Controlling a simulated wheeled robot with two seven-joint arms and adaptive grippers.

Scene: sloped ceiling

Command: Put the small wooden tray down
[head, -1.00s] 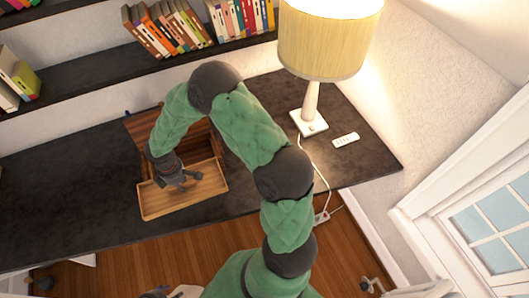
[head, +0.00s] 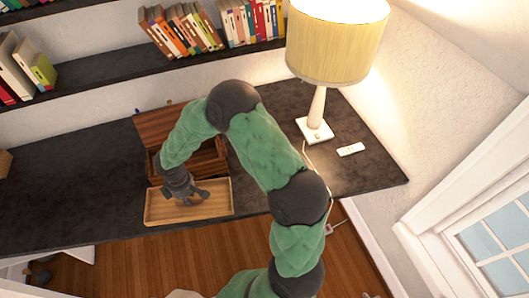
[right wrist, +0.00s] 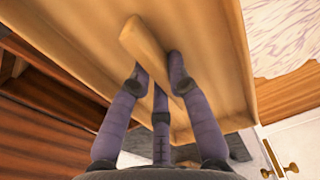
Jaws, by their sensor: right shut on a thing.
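The small wooden tray (head: 215,208) is light wood, shallow and rectangular, near the desk's front edge in the head view. My right gripper (head: 190,195) reaches down into it from above. In the right wrist view, the fingers (right wrist: 158,92) are closed around a raised wooden bar (right wrist: 143,35) in the tray (right wrist: 215,55). I cannot tell whether the tray touches the desk or hangs just above it. My left gripper is not in view.
A dark brown wooden box (head: 160,122) stands open right behind the tray on the dark desk (head: 80,200). A lamp (head: 316,128) and a white remote (head: 351,149) are at the right. The desk's left part is mostly clear. Bookshelves line the wall behind.

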